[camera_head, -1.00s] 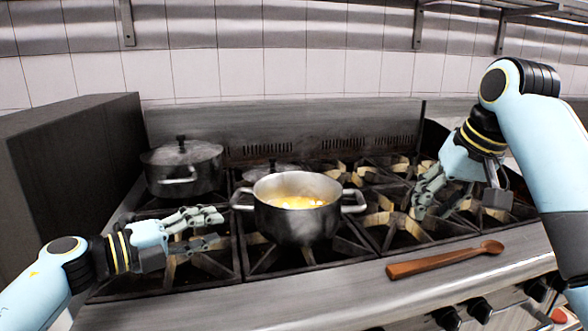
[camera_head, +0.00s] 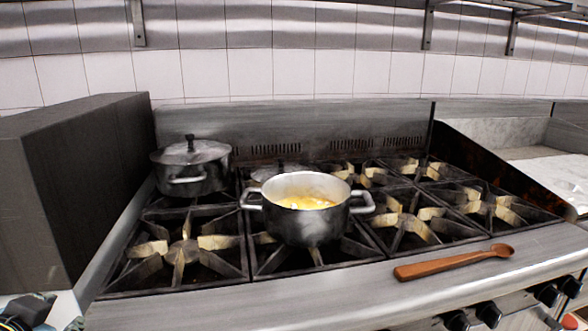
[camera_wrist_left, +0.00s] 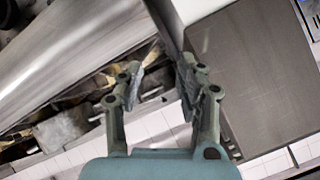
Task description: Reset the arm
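My left gripper (camera_wrist_left: 160,78) shows in the left wrist view with its two fingers apart and nothing between them. In the head view only a small dark and light-blue part of my left arm shows at the bottom left corner, beside the stove's front left end. The fingers cannot be made out there. My right arm and right gripper are not in view.
An open steel pot (camera_head: 308,226) with yellow contents sits on the front middle burner. A lidded pot (camera_head: 190,167) stands at the back left. A wooden spoon (camera_head: 452,263) lies on the stove's front ledge. A dark box-like block (camera_head: 90,190) stands left of the stove.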

